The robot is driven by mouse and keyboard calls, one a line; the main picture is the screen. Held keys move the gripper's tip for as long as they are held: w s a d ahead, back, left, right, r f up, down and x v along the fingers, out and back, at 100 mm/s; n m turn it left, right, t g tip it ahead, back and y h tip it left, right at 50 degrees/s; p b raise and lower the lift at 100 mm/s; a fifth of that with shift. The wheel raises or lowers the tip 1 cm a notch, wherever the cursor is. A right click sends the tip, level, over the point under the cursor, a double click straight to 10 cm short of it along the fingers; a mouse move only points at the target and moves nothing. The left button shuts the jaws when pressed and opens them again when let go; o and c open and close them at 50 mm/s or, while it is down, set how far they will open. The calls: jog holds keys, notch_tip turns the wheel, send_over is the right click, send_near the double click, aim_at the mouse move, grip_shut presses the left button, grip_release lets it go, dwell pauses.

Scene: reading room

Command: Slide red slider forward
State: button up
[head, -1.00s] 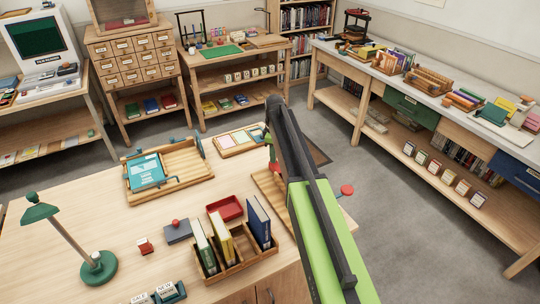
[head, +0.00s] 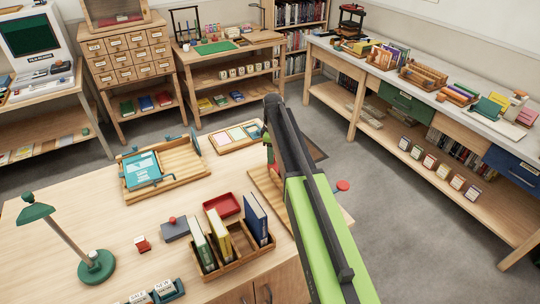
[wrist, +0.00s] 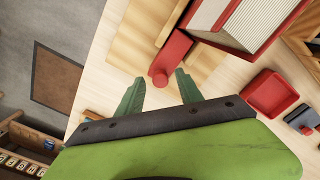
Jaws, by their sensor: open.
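The red slider (wrist: 160,78) is a short red bar with a rounded end, in the wrist view. It sticks out from a red-edged device with a ribbed pale panel, on a wooden base (wrist: 140,40). My gripper (wrist: 157,82) is open, with its two green fingers apart. The slider's rounded end shows in the gap between the fingertips; I cannot tell whether either finger touches it. In the head view my arm hides most of the device, and the wooden base (head: 262,185) shows left of the arm.
A red round-ended piece (head: 342,186) shows right of my arm. A red tray (head: 222,206), a book rack (head: 235,262) and a grey block with a red knob (head: 174,229) are left of the device. A wooden tray (head: 185,165) lies farther back. Bare desktop lies between them.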

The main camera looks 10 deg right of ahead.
notch_tip(320, 180, up, 17)
jog(key=p, duration=1.6)
jog(key=shift+p, duration=0.35)
jog(key=shift+s, duration=0.1)
jog(key=shift+c, duration=0.6)
jog(key=s+f+m+b, duration=0.1)
jog(key=s, duration=0.2)
jog(key=s+f+m+b, duration=0.1)
jog(key=s+f+b, duration=0.1)
jog(key=s, duration=0.1)
jog(key=s+f+m+b, duration=0.1)
jog(key=s, duration=0.2)
jog(key=shift+s+a+f+m, duration=0.15)
jog(key=shift+a+m, duration=0.25)
jog(key=c, duration=0.7)
jog(key=s+f+m+b, duration=0.1)
jog(key=s+m+b, duration=0.1)
jog(key=s, duration=0.3)
jog(key=s+f+m+b, duration=0.2)
jog(key=s+m, duration=0.1)
jog(key=s, duration=0.2)
jog(key=s+a+f+m+b, duration=0.1)
jog(key=s+f+m+b, duration=0.1)
jog(key=s, duration=0.4)
jog(key=shift+a+f+m, duration=0.1)
jog(key=shift+f+m, duration=0.15)
jog(key=shift+m, duration=0.35)
grip_shut()
jog(key=shift+s+m, duration=0.3)
jog(key=shift+s, duration=0.15)
